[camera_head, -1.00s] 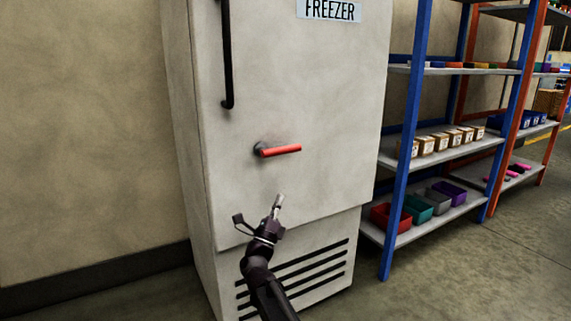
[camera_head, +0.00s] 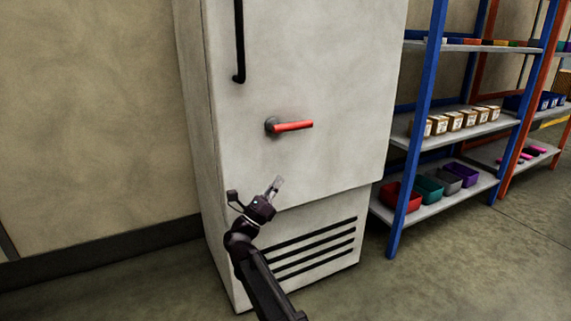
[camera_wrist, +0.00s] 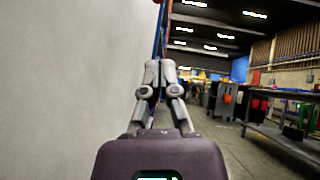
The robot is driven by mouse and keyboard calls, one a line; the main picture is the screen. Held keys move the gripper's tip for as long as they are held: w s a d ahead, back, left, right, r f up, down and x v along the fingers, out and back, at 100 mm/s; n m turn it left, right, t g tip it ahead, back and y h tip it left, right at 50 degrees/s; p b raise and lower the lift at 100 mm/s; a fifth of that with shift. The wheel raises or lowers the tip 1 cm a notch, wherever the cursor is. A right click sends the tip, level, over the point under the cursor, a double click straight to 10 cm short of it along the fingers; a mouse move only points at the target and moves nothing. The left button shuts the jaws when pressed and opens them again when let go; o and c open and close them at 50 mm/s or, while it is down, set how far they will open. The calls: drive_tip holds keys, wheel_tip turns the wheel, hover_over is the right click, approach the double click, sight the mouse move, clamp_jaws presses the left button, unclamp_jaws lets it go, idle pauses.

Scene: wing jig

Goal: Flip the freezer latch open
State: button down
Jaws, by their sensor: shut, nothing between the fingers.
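The freezer (camera_head: 300,60) is a tall pale cabinet with its door shut. Its latch (camera_head: 292,126) is a red lever on a dark round pivot, lying roughly level and pointing right. My gripper (camera_head: 278,180) is below the latch and apart from it, in front of the lower door. In the wrist view my gripper (camera_wrist: 160,64) is shut with its fingertips together and nothing between them. The pale freezer surface (camera_wrist: 70,80) fills the left of the wrist view. The latch does not show in the wrist view.
A black vertical door handle (camera_head: 239,45) is above and left of the latch. A blue-posted shelf (camera_head: 455,138) with boxes and coloured bins stands right of the freezer. A grey workbench (camera_wrist: 285,135) is at the right of the wrist view. Floor in front is clear.

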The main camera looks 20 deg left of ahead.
sight(290, 125)
drive_tip(key=shift+s+a+r+p+x, duration=0.25)
drive_tip(key=shift+r+p+x, duration=0.1)
drive_tip(key=shift+p+x, duration=1.55)
drive_tip(key=shift+s+a+r+p+x, duration=0.2)
drive_tip(key=shift+a+r+p+x, duration=0.1)
drive_tip(key=shift+p+x, duration=1.65)
drive_tip(key=shift+s+a+r+p+x, duration=0.3)
drive_tip(key=shift+p+x, duration=1.1)
drive_tip(key=shift+x, duration=0.95)
drive_tip(key=shift+w+d+r, duration=0.1)
drive_tip(key=shift+w, duration=0.05)
drive_tip(key=shift+w+d, duration=0.15)
drive_tip(key=shift+d, duration=0.05)
drive_tip(key=shift+a+r+t, duration=0.15)
drive_tip(key=shift+t, duration=0.15)
